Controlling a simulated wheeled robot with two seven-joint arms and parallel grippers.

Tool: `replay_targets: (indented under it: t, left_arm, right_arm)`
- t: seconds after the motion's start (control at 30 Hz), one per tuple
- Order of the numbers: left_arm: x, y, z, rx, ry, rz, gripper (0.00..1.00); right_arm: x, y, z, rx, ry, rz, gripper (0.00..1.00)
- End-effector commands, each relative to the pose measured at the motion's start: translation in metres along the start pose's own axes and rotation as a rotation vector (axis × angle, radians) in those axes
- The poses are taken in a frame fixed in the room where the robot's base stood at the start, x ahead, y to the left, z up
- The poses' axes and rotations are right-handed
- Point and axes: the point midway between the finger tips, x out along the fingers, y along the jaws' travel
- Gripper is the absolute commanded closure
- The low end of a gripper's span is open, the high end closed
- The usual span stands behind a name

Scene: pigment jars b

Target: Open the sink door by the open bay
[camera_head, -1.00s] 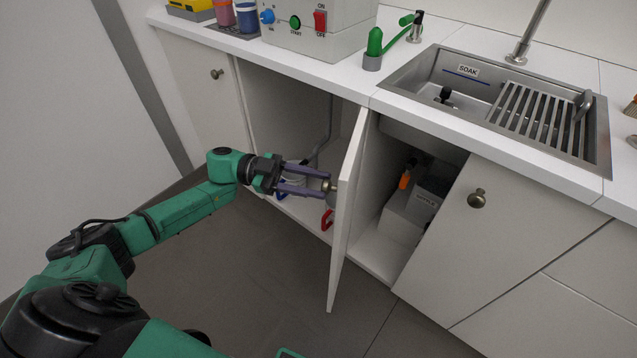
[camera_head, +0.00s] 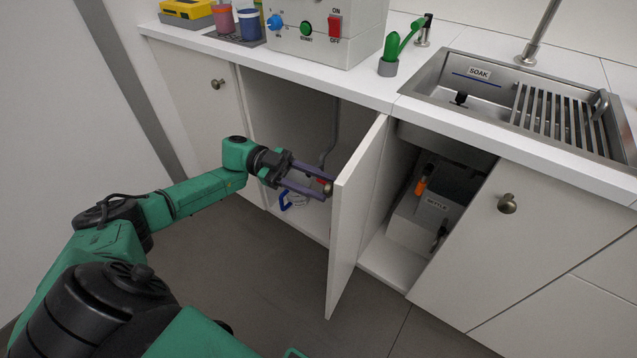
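The white sink door (camera_head: 357,215) stands swung out from the cabinet, its free edge toward me and its inner face showing. It is between the open bay (camera_head: 285,110) on the left and the sink bay on the right. Its round knob (camera_head: 327,187) sticks out on the left side. My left gripper (camera_head: 328,189) comes in from the left with its two purple fingers on either side of the knob, shut on it. The knob is partly hidden by the fingers. My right gripper is not in view.
A closed door with a knob (camera_head: 507,203) is to the right. A blue-handled item (camera_head: 290,200) sits in the open bay. The floor in front (camera_head: 260,275) is clear.

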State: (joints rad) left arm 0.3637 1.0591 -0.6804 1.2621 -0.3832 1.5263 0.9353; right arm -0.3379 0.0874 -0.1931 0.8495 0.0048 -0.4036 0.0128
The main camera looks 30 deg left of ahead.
Motion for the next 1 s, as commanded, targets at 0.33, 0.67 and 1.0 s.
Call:
replay_targets:
  t: [0.33,0.67,1.0]
  left_arm:
    - [0.001,0.001,0.001,-0.002,-0.003,0.002,0.29]
    - [-0.037,0.0,0.005,0.0,-0.007,-0.003,0.29]
    - [-0.119,0.001,0.006,0.001,-0.003,0.006,0.29]
  right_arm:
    - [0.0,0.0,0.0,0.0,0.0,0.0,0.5]
    - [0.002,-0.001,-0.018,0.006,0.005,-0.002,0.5]
    - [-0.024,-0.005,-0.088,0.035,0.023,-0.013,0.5]
